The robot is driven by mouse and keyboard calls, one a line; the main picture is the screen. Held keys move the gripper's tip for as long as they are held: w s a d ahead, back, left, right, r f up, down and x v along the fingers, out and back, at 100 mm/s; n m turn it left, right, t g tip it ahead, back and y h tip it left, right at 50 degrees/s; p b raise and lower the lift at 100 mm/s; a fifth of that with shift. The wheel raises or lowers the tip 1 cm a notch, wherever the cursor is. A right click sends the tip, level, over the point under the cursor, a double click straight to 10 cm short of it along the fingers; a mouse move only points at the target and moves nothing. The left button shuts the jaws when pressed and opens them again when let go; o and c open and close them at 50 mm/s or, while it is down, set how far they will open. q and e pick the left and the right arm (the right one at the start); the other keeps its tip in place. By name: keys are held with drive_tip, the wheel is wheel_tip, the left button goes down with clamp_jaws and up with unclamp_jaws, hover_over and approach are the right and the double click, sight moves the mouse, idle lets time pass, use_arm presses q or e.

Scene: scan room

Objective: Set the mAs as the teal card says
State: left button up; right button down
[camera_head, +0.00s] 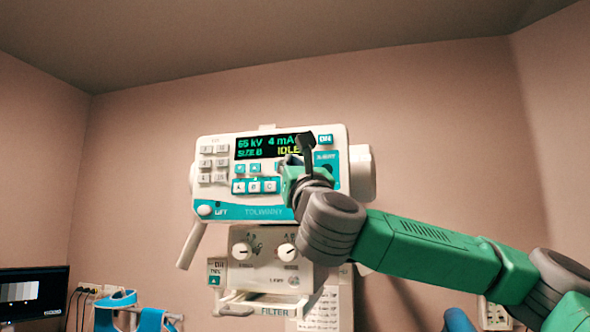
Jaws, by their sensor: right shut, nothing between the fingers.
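The control panel (225,170) is a white box with teal trim on the wall side of the room. Its dark display (262,147) reads "65 kV", "4 mAs", "SIZE B" and "IDLE", its right end partly covered. Keys A, B and C (254,186) sit below the display, with small teal arrow keys (240,168) above them. My right gripper (306,150) is shut and empty in front of the panel's right half, hiding some keys; I cannot tell whether it touches one. I cannot make out the teal card for certain. My left gripper is not in view.
Below the panel is a white unit with two knobs (242,250) and a "FILTER" tray (270,309). A small tag with teal marks (215,272) hangs at its left, and a printed chart (330,310) is behind. A monitor (35,297) stands at far left.

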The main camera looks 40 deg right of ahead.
drive_tip(key=shift+w+d, duration=0.25)
drive_tip(key=shift+d, duration=0.1)
idle(0.6)
drive_tip(key=shift+a+b, duration=0.1)
drive_tip(key=shift+b, duration=0.2)
drive_tip(key=shift+s+a+b, duration=0.55)
drive_tip(key=s+a+b, duration=0.1)
drive_tip(key=a, duration=0.1)
drive_tip(key=s+a+b, duration=0.1)
drive_tip(key=s+a, duration=0.1)
drive_tip(key=shift+s+b, duration=0.1)
drive_tip(key=shift+b, duration=0.25)
